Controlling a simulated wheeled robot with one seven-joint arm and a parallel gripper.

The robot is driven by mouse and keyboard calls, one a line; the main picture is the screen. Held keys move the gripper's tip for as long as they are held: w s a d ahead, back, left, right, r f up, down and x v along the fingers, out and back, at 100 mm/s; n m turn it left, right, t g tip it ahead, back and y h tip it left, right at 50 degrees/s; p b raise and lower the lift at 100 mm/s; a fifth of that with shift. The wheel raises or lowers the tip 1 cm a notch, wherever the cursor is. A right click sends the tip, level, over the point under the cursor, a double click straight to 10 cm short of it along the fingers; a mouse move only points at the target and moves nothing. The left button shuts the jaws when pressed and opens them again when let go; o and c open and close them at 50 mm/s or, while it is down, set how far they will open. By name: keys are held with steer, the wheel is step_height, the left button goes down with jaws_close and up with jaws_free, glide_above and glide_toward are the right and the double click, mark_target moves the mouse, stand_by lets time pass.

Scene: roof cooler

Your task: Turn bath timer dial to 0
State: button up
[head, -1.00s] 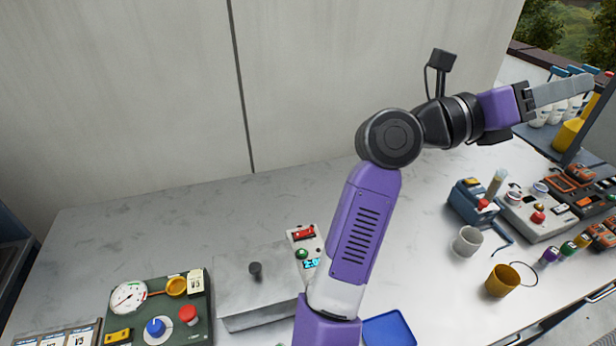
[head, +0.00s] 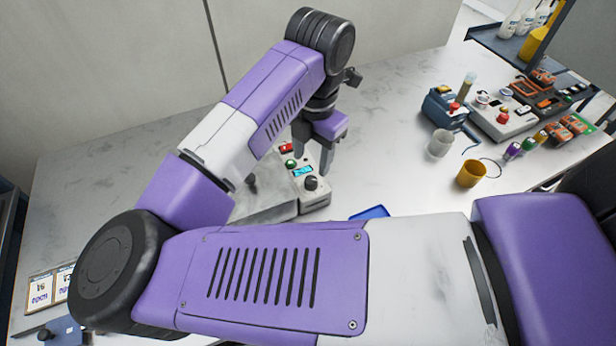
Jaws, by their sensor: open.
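A dark round dial (head: 311,183) sits near the front end of a light control panel (head: 318,196), just below a small cyan display (head: 303,171). I take this for the bath timer dial; its pointer and marks are too small to read. The panel is on the right side of a grey metal bath (head: 270,207), partly hidden by my arm. My gripper (head: 315,162) points down with its fingers apart and nothing visible between them. It appears above and behind the dial; whether it touches the panel I cannot tell.
A green button (head: 291,163) and a red switch (head: 286,147) sit behind the display. A blue tray (head: 370,212) lies to the right, partly hidden. The counter between is clear.

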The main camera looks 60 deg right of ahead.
mark_target(311, 181)
step_height(311, 181, down, 8)
steer(key=shift+w+r+p, duration=0.1)
steer(key=shift+r+p, duration=0.15)
steer(key=shift+p, duration=0.35)
steer(key=shift+c, duration=0.2)
jaws_close()
